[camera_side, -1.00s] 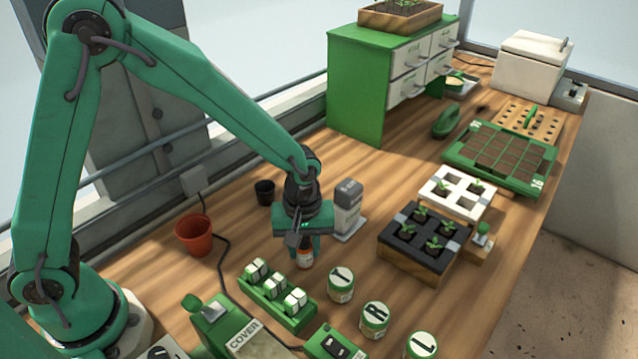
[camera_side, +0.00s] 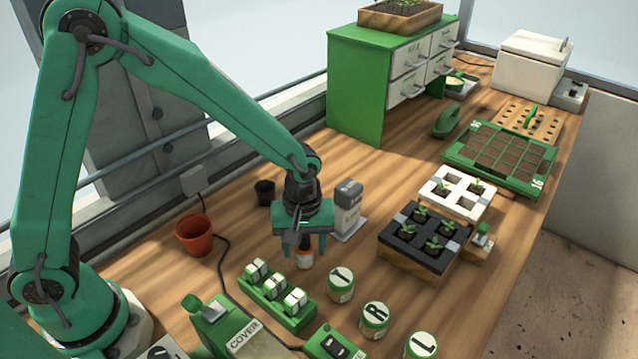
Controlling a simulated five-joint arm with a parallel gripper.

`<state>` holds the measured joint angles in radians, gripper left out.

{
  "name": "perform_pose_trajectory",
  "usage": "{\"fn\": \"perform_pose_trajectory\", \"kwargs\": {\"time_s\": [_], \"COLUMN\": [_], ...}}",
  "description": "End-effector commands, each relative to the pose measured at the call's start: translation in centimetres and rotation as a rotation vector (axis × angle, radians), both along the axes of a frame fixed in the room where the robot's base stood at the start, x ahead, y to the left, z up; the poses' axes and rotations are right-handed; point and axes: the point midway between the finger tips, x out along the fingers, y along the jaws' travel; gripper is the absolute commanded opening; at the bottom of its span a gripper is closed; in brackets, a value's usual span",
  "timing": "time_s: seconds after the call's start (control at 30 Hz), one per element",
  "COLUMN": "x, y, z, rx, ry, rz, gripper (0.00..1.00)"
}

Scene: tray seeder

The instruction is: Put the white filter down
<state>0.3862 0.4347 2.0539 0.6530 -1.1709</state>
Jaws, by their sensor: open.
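My gripper (camera_side: 306,248) points down over the bench, with its fingers apart. I cannot tell whether this jar is the white filter. A green rack (camera_side: 312,312) at the front holds several white blocks with green bands, including one at its right end (camera_side: 295,299).
Green-and-white jars lettered T (camera_side: 341,285), R (camera_side: 375,319) and L (camera_side: 421,346) stand to the right. A terracotta pot (camera_side: 194,235) is to the left. A black seedling tray (camera_side: 385,240) lies further right.

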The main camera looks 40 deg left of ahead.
Motion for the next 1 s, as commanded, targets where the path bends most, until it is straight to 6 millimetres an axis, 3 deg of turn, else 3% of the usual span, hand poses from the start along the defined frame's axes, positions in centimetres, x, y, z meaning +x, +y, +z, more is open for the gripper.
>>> {"fn": "perform_pose_trajectory", "kwargs": {"time_s": [0.27,0.7,1.0], "x": [0.1,0.0,0.0], "y": [0.0,0.0,0.0], "z": [3.1,9.9,11.6], "rx": [-0.001,-0.001,0.0], "ry": [-0.004,-0.002,0.0], "rz": [0.0,0.0,0.0], "gripper": [0.52,0.52,0.52]}}
